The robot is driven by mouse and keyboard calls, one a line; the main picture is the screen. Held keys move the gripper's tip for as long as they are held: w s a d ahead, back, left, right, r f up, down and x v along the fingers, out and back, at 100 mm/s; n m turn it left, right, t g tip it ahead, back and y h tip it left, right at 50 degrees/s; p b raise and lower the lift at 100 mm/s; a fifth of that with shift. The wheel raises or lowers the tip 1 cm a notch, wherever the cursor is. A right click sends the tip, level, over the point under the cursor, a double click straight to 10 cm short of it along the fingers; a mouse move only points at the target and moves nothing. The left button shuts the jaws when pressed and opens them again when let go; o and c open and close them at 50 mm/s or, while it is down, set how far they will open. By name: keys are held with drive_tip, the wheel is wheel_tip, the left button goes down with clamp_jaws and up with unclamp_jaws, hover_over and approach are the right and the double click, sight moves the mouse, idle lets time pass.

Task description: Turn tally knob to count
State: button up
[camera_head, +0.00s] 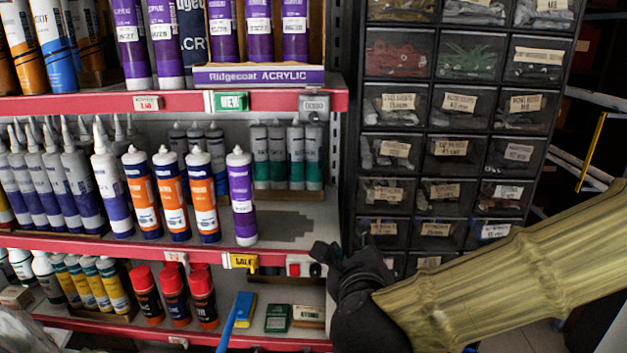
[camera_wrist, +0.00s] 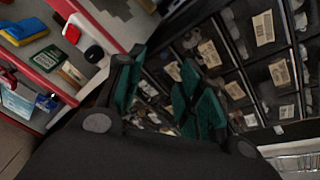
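A small grey box (camera_head: 313,103) with a pale label window sits on the right end of the upper red shelf edge. A round dark knob (camera_head: 314,117) shows at its lower part; it looks like the tally counter, but its markings are too small to read. My gripper (camera_head: 326,254) is well below it, at the right end of the lower shelf edge, in front of the drawer cabinet. In the wrist view my gripper (camera_wrist: 160,92) has its two green-padded fingers apart, with only drawers visible between them. It is empty. The grey box does not show clearly in the wrist view.
A white-and-red switch-like fitting (camera_head: 299,266) is on the lower shelf edge, close left of my gripper. Tubes and a purple cartridge (camera_head: 242,197) stand on the middle shelf. The drawer cabinet (camera_head: 450,120) stands to the right. Space before the upper shelf edge looks clear.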

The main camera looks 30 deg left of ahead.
sight(313, 117)
drive_tip(key=s+a+r+m+t+y, duration=0.1)
drive_tip(key=s+r+m, duration=0.3)
drive_tip(key=r, duration=0.7)
drive_tip(key=s+a+r+m+t+y, duration=0.1)
drive_tip(key=s+r+m+t, duration=0.15)
drive_tip(key=s+r, duration=0.6)
drive_tip(key=shift+g, duration=0.35)
drive_tip(key=p+x, duration=0.1)
drive_tip(key=x, duration=0.3)
drive_tip(key=r+p+x, duration=0.1)
drive_tip(key=p+x, duration=0.1)
drive_tip(key=x, duration=0.3)
drive_tip(key=d+r+p+x, duration=0.1)
drive_tip(key=x, duration=0.3)
drive_tip(key=shift+w+a+r+p, duration=0.1)
drive_tip(key=shift+w+p, duration=0.3)
drive_tip(key=shift+w, duration=0.05)
clamp_jaws()
